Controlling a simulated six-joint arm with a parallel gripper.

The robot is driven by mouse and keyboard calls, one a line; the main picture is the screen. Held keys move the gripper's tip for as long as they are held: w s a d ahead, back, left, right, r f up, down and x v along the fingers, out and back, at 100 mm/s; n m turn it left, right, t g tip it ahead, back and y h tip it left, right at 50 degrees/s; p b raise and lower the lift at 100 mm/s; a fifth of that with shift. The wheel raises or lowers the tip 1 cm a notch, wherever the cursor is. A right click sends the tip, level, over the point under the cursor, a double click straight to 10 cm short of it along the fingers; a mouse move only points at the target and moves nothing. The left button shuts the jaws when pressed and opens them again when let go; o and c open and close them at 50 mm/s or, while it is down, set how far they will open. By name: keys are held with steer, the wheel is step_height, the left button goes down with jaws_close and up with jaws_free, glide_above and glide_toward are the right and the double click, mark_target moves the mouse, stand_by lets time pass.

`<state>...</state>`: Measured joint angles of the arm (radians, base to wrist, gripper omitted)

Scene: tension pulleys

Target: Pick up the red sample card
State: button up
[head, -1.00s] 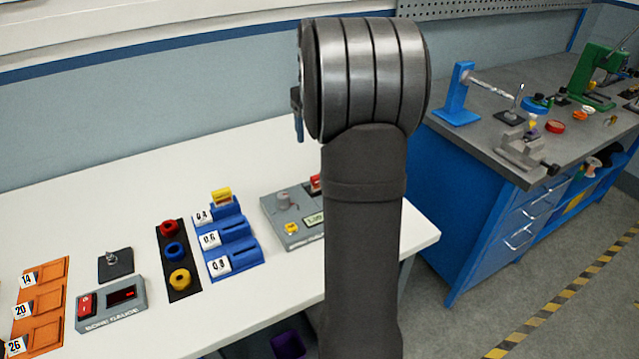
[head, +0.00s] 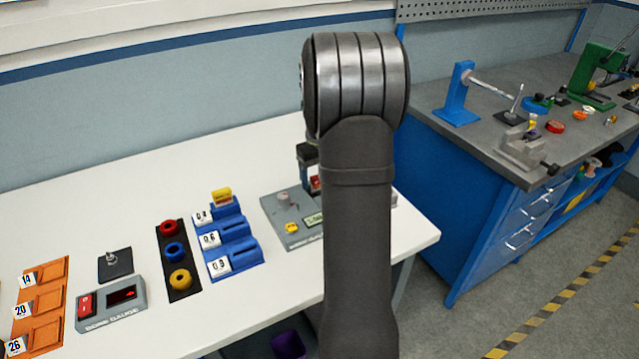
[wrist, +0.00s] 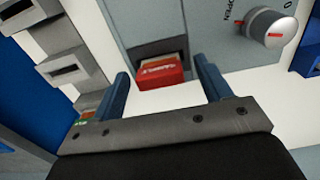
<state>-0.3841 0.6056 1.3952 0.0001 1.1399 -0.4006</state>
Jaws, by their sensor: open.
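The red sample card (wrist: 160,75) sits upright in a dark slot of a grey device (wrist: 150,20) in the wrist view. It carries a pale printed label. My gripper (wrist: 168,85) is open, with one blue finger to each side of the card and apart from it. In the head view a small part of the red card (head: 315,183) shows beside my arm, under the dark end of my gripper. My arm hides most of the gripper and the right part of the grey device (head: 285,222) there.
A blue stepped rack (head: 230,245) holds a yellow card, with a black strip (head: 183,290) of coloured rings to its left. A bore gauge (head: 110,305) and orange trays (head: 40,305) lie farther left. In the wrist view a silver knob (wrist: 267,27) stands right of the card.

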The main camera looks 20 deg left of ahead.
steer(key=shift+f, duration=0.15)
steer(key=c, duration=1.1)
steer(key=shift+o, duration=0.2)
step_height(320, 180, up, 4)
steer(key=shift+r, duration=0.25)
steer(key=s+d+r, duration=0.2)
steer(key=d+r, duration=0.4)
steer(key=d, duration=0.5)
steer(key=shift+d+r, duration=0.25)
steer(key=shift+r, duration=0.05)
steer(key=shift+r, duration=2.5)
